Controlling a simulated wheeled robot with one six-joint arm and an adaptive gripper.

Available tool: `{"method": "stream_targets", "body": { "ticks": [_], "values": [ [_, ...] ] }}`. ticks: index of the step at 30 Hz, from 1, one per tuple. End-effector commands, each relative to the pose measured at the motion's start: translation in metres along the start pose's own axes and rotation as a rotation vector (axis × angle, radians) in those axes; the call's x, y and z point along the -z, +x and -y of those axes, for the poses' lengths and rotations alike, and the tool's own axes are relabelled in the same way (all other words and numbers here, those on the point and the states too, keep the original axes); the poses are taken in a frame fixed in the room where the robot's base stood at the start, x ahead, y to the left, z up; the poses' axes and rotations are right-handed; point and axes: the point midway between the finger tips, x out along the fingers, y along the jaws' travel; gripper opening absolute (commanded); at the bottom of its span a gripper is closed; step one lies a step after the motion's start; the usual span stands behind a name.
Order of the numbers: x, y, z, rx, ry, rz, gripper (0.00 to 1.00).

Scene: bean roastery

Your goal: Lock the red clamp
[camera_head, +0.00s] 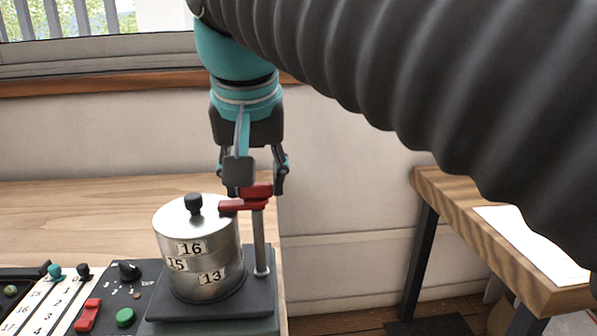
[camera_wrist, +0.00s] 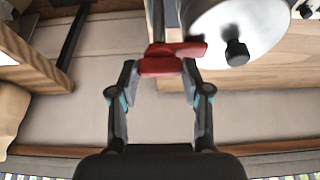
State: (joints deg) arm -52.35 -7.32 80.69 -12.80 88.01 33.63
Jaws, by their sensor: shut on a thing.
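The red clamp (camera_head: 238,205) sits on top of a grey metal post (camera_head: 261,245). Its arm points left over the right edge of the lid of a steel canister (camera_head: 212,258). I cannot tell if the arm touches the lid. My gripper (camera_head: 256,183) points down at the post top, shut on the clamp's red handle part. In the wrist view the clamp (camera_wrist: 158,67) lies between the fingertips of my gripper (camera_wrist: 160,72), its arm reaching right toward the canister lid (camera_wrist: 262,25). The fingers partly hide the clamp in the head view.
The canister stands on a dark base plate (camera_head: 200,311) and has a black lid knob (camera_head: 193,203). A control panel with a red switch (camera_head: 88,315) and a green button (camera_head: 125,317) is at left. A wooden side table (camera_head: 440,190) with white paper (camera_head: 525,240) stands right.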

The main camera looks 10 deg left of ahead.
Motion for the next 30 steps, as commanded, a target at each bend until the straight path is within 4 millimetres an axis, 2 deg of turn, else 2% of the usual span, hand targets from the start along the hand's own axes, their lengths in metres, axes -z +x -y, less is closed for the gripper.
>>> {"method": "stream_targets", "body": {
  "ticks": [11, 12, 15, 25, 30],
  "values": [
    [0.0, 0.0, 0.0, -0.002, 0.007, 0.0, 0.13],
    [0.0, 0.0, 0.0, -0.002, 0.007, 0.0, 0.5],
    [0.0, 0.0, 0.0, -0.002, 0.007, 0.0, 0.73],
    [0.0, -0.001, 0.0, -0.001, 0.005, 0.0, 0.73],
    [0.001, -0.016, 0.001, 0.0, 0.004, -0.002, 0.73]
  ]
}}
